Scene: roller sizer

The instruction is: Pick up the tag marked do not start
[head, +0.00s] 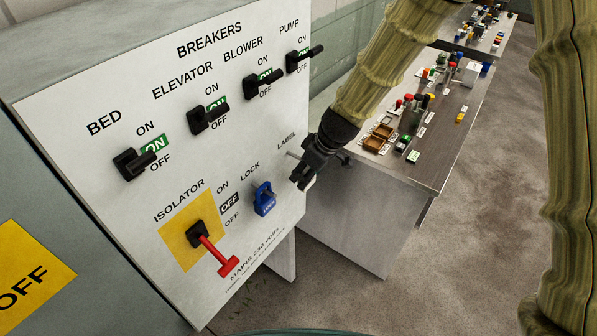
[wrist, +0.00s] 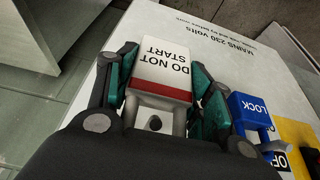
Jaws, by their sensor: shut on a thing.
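The white tag marked DO NOT START (wrist: 164,66), with a red band, sits between the green-padded fingers of my gripper (wrist: 162,82) in the wrist view. My gripper is shut on it. In the head view my gripper (head: 304,176) is at the panel's right edge, by the word LABEL, and hides the tag. A peg shows beside the gripper there. I cannot tell whether the tag still hangs on it.
The blue lock (head: 264,199) hangs on the panel (head: 120,230) just left of my gripper. The red isolator handle (head: 218,254) is below left. A table (head: 450,125) with several small items stands behind to the right. Floor (head: 470,260) is clear on the right.

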